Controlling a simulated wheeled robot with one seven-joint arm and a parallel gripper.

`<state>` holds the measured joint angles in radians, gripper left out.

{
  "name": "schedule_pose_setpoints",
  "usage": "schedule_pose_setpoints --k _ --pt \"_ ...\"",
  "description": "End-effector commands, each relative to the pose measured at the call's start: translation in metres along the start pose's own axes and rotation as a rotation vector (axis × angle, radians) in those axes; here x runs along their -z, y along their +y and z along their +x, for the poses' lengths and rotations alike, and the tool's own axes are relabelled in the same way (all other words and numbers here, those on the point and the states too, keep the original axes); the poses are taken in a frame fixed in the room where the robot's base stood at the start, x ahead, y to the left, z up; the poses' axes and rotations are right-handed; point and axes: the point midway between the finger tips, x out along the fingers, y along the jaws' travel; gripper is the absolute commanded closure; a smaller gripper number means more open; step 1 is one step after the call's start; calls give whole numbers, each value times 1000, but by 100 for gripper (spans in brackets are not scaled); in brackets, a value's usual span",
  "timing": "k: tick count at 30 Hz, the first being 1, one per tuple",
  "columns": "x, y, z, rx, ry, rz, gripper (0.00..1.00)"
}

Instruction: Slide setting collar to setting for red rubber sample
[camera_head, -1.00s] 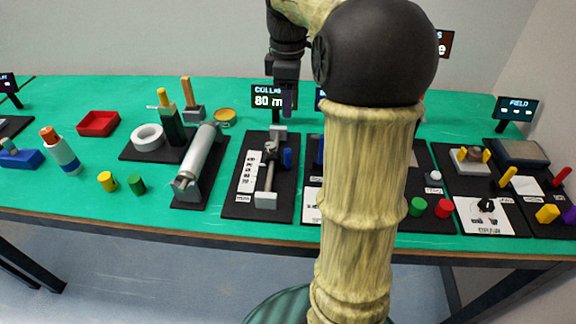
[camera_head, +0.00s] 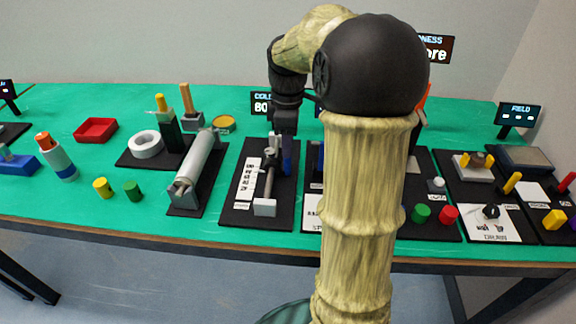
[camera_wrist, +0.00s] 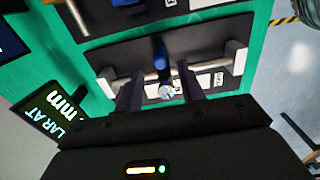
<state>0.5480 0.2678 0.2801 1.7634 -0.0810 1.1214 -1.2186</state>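A printed label strip (camera_head: 248,180) lies left of the rod, too small to read in the head view. In the head view the fingertips are partly hidden beside the rod.
A collar display (camera_head: 262,103) stands behind the board, its text partly hidden by my arm; the wrist view shows it too (camera_wrist: 60,110). Left is a board with a grey cylinder (camera_head: 195,165). A neighbouring board (camera_head: 312,185) lies close on the right, mostly hidden by my arm.

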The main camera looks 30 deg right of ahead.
Motion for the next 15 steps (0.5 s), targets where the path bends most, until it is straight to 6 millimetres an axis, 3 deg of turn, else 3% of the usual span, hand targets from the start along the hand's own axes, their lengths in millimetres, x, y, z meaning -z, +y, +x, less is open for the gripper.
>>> schedule_pose_setpoints --k 9,15 --pt "0 -1 58 4 -1 -1 61" --pt "0 0 73 0 0 0 61"
